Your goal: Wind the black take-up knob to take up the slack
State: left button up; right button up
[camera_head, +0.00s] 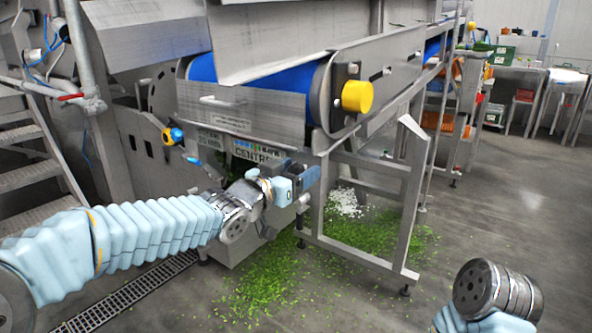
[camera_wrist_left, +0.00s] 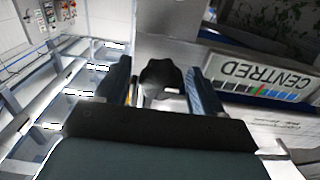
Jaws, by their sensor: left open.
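The black take-up knob (camera_wrist_left: 160,77) shows in the left wrist view, between the two fingers of my left gripper (camera_wrist_left: 160,88). The fingers stand apart, one on each side of the knob, with a visible gap to each. My left gripper is open; in the head view my left gripper (camera_head: 303,180) is at the machine's lower front, right of the CENTRED label (camera_head: 257,152). The knob is hidden in the head view. The label also shows upside down in the left wrist view (camera_wrist_left: 262,78). My right arm is at the lower right of the head view; its gripper is not visible.
A blue belt conveyor (camera_head: 292,84) with a yellow cap (camera_head: 357,97) on its side is above my left gripper. A steel leg frame (camera_head: 411,195) stands close on the right. Green scraps (camera_head: 265,285) litter the floor. Metal stairs (camera_head: 30,180) are at left.

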pick_arm(q)
jog(key=c, duration=1)
jog(key=shift+m+b, duration=0.4)
jog(key=shift+b, duration=0.05)
